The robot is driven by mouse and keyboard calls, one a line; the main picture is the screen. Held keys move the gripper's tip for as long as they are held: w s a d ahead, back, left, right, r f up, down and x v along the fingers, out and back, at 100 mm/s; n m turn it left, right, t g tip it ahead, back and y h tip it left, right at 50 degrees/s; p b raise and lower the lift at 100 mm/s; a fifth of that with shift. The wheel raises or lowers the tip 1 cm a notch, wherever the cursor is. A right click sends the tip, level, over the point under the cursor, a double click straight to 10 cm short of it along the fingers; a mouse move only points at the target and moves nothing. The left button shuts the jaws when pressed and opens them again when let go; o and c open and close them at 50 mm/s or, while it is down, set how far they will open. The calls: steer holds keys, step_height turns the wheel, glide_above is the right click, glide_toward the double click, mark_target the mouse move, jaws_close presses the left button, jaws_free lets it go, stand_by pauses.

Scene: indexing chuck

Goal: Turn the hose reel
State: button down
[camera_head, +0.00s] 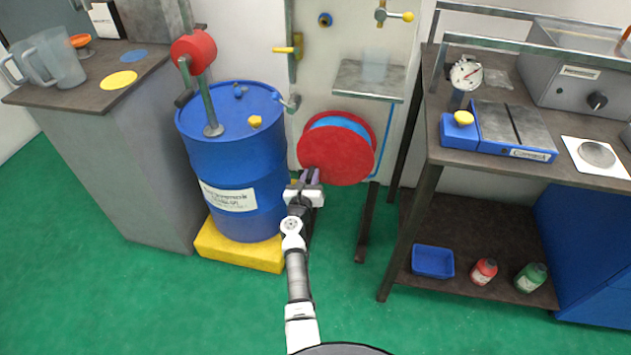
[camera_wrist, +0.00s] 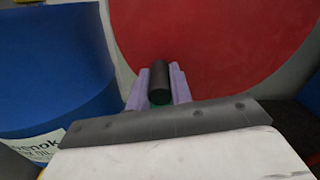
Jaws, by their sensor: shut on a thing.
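The hose reel (camera_head: 345,157) is mounted low on the white panel. It has red round side plates with blue hose wound between them. Its red front plate (camera_wrist: 220,35) fills the upper right of the wrist view. A dark cylindrical crank handle (camera_wrist: 159,82) stands out from the plate. My gripper (camera_head: 310,177) reaches the lower left of the reel. In the wrist view its two purple fingers (camera_wrist: 158,88) are shut on the handle, one on each side. The head view shows the handle only poorly behind the fingers.
A blue drum (camera_head: 235,165) on a yellow base (camera_head: 240,246) stands close left of my gripper. A small shelf (camera_head: 366,80) is above the reel. A workbench (camera_head: 520,170) stands to the right. Green floor is free in front.

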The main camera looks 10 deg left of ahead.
steer(key=shift+a+r+m, duration=0.3)
steer(key=shift+r+m, duration=0.25)
steer(key=shift+m, duration=0.15)
steer(key=shift+a+r+m, duration=0.25)
steer(key=shift+r+m, duration=0.25)
steer(key=shift+m, duration=0.2)
steer(key=c, duration=1.3)
jaws_free()
steer(key=shift+f, duration=0.1)
steer(key=shift+o, duration=0.2)
steer(key=s, duration=1.3)
steer(key=shift+s, duration=0.35)
